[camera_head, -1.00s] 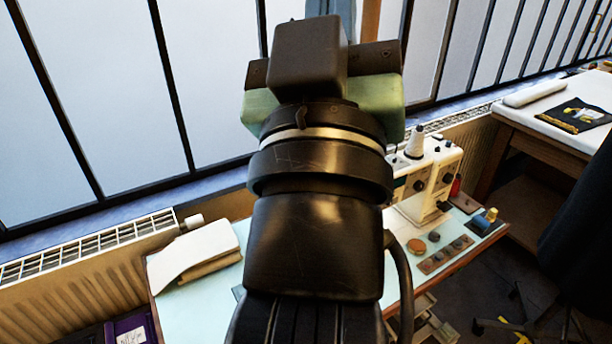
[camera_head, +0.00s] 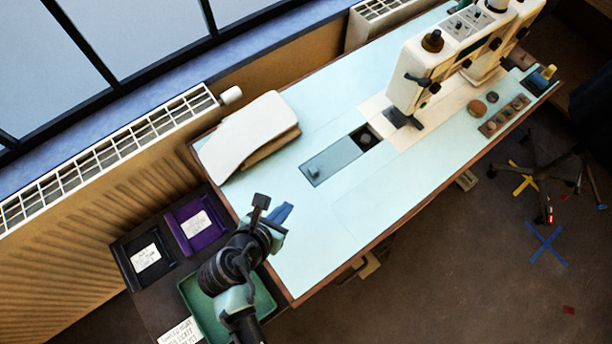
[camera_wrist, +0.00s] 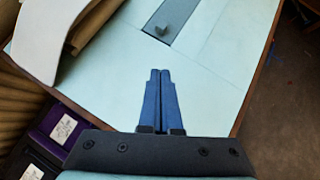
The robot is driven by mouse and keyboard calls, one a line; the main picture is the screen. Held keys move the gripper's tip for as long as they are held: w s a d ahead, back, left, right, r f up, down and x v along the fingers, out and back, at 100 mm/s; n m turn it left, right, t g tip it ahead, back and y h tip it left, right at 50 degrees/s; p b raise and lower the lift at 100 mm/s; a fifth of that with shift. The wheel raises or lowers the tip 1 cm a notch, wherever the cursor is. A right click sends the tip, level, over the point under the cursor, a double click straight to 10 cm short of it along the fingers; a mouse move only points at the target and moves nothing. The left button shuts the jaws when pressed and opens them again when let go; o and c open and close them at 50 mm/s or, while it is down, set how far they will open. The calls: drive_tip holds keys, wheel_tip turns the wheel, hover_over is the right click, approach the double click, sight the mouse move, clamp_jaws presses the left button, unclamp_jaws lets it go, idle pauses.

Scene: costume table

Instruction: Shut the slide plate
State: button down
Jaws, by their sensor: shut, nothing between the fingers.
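The slide plate (camera_head: 333,164) is a blue-grey rectangle with a small raised knob, set into the pale blue sewing table (camera_head: 410,180). A dark opening (camera_head: 364,137) with a round part inside shows at its right end, next to the sewing machine (camera_head: 425,75), so the plate stands open. In the wrist view the near end of the plate (camera_wrist: 178,20) and its knob appear at the top. My gripper (camera_head: 282,212) is over the table's near left end, apart from the plate. Its blue fingers (camera_wrist: 160,75) are together and empty, pointing toward the plate.
Purple (camera_head: 196,224), black (camera_head: 145,257) and green trays (camera_head: 262,300) stand beyond the table's left end. The tabletop between my gripper and the plate is clear.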

sight(311, 175)
drive_tip(key=b+x, duration=0.1)
drive_tip(key=x, duration=0.7)
drive_tip(key=shift+w+d+f, duration=0.1)
drive_tip(key=shift+w, duration=0.15)
drive_tip(key=w, duration=0.1)
drive_tip(key=w+d, duration=0.1)
drive_tip(key=w, duration=0.1)
drive_tip(key=shift+d+f, duration=0.15)
drive_tip(key=shift+d, duration=0.1)
drive_tip(key=shift+w+d, duration=0.25)
drive_tip(key=shift+w, duration=0.25)
drive_tip(key=w+d, duration=0.1)
drive_tip(key=d, duration=0.1)
drive_tip(key=w+d+p, duration=0.1)
drive_tip(key=w+d, duration=0.2)
drive_tip(key=d, duration=0.1)
drive_tip(key=shift+w+d, duration=0.2)
drive_tip(key=shift+w, duration=0.1)
